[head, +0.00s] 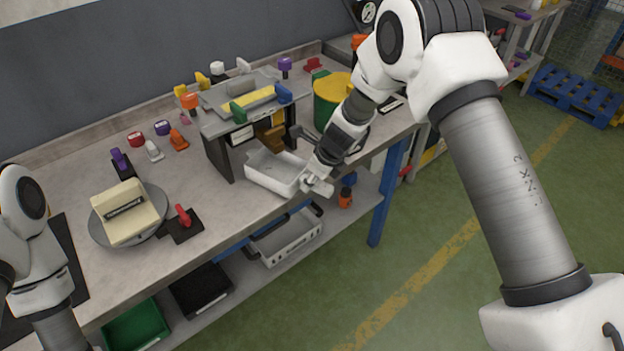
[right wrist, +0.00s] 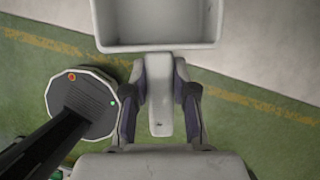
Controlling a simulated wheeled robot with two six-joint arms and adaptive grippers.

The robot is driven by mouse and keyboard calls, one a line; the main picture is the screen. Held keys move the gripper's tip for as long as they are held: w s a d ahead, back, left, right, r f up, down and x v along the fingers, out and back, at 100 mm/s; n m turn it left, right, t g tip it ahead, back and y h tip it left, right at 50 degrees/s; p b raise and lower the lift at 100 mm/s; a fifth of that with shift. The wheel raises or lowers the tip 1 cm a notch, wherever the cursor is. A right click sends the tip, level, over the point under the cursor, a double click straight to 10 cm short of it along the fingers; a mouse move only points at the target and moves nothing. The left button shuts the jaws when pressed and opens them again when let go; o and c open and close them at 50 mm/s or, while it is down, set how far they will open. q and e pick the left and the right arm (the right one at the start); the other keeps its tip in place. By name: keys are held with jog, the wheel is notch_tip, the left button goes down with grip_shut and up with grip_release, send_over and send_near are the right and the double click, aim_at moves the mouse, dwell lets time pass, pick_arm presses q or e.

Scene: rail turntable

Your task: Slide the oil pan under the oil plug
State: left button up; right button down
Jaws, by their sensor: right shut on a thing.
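The oil pan (head: 262,181) is a white, shallow rectangular tray on the workbench, in front of the raised grey stand (head: 232,124) and near the bench's front edge. My right gripper (head: 312,186) is shut on the pan's handle. In the right wrist view, the handle (right wrist: 160,97) is between the two dark fingers (right wrist: 160,110), and the pan (right wrist: 158,46) extends away from them, looking empty. I cannot make out the oil plug; a brown block (head: 272,136) and a dark lever-like part (head: 306,134) show at the stand's opening. My left gripper is out of view.
A round turntable (head: 98,231) carries a cream block at the left, with a red-handled clamp (head: 184,220) beside it. A green-and-yellow drum (head: 326,103) stands right of the stand. Several coloured clamps lie behind. Crates (head: 290,238) sit on the lower shelf.

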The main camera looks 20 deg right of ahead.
jog(key=shift+r, duration=0.15)
jog(key=shift+f, duration=0.55)
dwell(0.5)
jog(key=c, duration=0.8)
grip_release()
jog(key=shift+c, duration=0.2)
jog(key=v, duration=1.2)
jog(key=shift+s+f, duration=0.1)
jog(key=shift+f, duration=0.05)
